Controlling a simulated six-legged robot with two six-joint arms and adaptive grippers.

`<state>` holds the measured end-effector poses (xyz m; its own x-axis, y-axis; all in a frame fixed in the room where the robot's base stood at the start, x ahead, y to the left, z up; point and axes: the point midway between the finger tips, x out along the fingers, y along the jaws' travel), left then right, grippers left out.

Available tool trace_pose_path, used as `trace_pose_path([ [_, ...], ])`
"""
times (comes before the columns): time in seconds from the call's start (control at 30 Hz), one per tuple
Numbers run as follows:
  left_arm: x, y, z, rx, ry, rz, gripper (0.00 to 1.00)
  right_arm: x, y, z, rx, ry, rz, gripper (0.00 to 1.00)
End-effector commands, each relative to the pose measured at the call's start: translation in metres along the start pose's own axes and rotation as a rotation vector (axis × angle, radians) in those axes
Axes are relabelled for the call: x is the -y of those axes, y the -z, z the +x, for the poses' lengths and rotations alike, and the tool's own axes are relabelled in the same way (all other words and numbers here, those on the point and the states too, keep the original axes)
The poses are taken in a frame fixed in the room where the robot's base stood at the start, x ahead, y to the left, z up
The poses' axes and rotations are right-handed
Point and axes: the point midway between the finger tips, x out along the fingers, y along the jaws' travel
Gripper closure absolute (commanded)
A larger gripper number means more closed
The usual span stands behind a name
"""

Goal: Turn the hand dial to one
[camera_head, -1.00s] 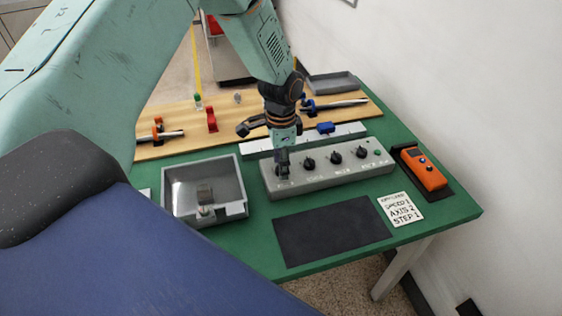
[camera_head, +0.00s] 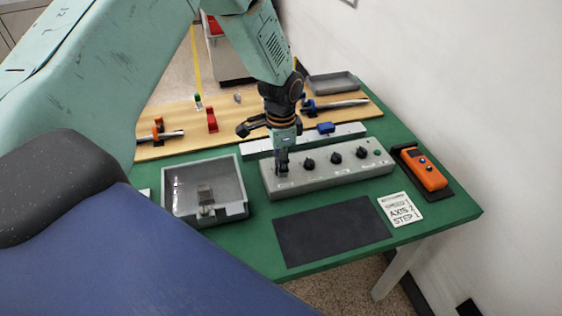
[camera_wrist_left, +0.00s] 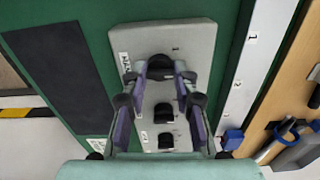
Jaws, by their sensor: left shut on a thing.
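A grey control box (camera_head: 325,179) stands on the green table with a row of black dials on top. My left gripper (camera_head: 282,168) points down at the box's left end, shut on the leftmost dial. In the left wrist view my left gripper (camera_wrist_left: 160,76) has its fingers on either side of this black dial (camera_wrist_left: 160,64). The other dials, such as the one beside it (camera_head: 309,163), stand free. The labels are too small to read surely, so I cannot tell which is marked hand or where the held dial points. My right gripper is not in view.
A white card (camera_head: 401,209) with AXIS 2 and STEP 1 lies right of a dark mat (camera_head: 331,231). A grey bin (camera_head: 236,168) stands left of the box. An orange handset (camera_head: 430,176) lies at the right. A white numbered strip (camera_head: 345,131) lies behind the box.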

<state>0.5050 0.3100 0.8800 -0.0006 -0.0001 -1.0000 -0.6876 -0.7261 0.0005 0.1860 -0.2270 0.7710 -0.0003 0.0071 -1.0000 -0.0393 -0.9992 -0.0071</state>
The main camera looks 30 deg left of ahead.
Motion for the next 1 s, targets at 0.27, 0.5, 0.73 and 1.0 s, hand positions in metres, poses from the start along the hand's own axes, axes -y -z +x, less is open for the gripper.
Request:
trace_pose_path([
  [0.27, 0.000, 0.000, -0.002, 0.001, -0.001, -0.084, 1.00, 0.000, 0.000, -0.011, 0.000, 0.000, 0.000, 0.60],
  [0.5, 0.000, 0.000, -0.003, 0.001, 0.000, -0.274, 1.00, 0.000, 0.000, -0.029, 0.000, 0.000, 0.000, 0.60],
  [0.73, 0.000, 0.000, -0.003, 0.000, 0.001, -0.481, 1.00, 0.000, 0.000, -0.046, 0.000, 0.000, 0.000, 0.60],
  [1.0, 0.000, 0.000, -0.003, 0.000, 0.001, -0.683, 1.00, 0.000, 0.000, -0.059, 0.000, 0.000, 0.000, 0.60],
])
